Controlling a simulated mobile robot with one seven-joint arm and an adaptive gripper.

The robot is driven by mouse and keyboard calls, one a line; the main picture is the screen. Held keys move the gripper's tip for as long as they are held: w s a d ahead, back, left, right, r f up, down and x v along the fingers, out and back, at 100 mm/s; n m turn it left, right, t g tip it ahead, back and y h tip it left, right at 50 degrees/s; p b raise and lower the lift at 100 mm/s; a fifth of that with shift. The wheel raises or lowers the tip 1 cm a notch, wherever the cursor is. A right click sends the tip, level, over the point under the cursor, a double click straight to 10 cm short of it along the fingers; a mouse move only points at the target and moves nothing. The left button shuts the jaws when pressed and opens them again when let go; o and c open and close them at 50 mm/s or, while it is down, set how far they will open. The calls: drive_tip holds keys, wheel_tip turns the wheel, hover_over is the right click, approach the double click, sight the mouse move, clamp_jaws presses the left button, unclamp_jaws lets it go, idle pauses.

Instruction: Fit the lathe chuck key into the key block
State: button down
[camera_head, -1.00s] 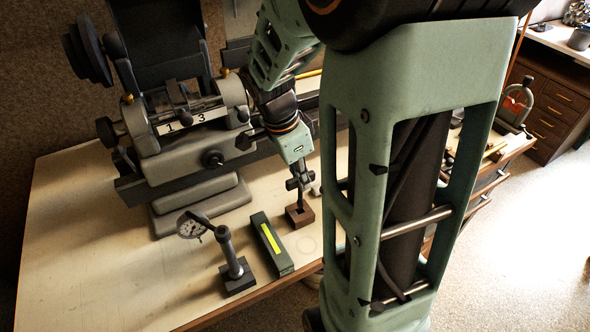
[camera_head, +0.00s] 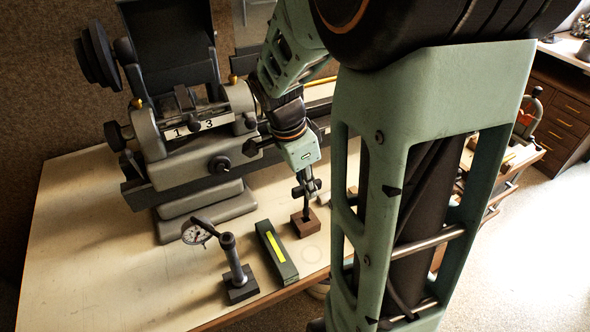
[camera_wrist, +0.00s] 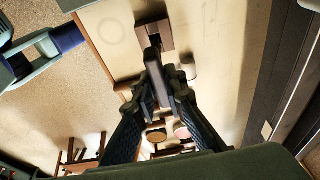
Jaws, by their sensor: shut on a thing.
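The lathe chuck key (camera_head: 306,205) is a thin dark shaft hanging below my gripper (camera_head: 306,187), about upright. The key block (camera_head: 308,226) is a small brown block with a dark opening in its top, on the bench near the front edge. My gripper is above the block and shut on the key. The key's lower end meets the opening in the picture; I cannot tell how deep it sits. In the wrist view, the key (camera_wrist: 152,62) runs from my gripper (camera_wrist: 168,88) to the brown block (camera_wrist: 143,37) and hides part of it.
A green box with a yellow strip (camera_head: 281,262) lies left of the block. A dial gauge on a stand (camera_head: 235,265) stands farther left. The grey lathe (camera_head: 205,165) is behind. A faint ring mark (camera_head: 310,254) lies on bare bench in front of the block.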

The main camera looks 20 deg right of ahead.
sight(306, 211)
drive_tip(key=shift+f, duration=0.1)
drive_tip(key=shift+a+b+x, duration=0.25)
drive_tip(key=shift+b+x, duration=0.85)
drive_tip(key=shift+b, duration=0.1)
drive_tip(key=shift+a+b+x, duration=0.25)
drive_tip(key=shift+b+x, duration=0.85)
drive_tip(key=shift+b, duration=0.05)
drive_tip(key=c, duration=1.9)
unclamp_jaws()
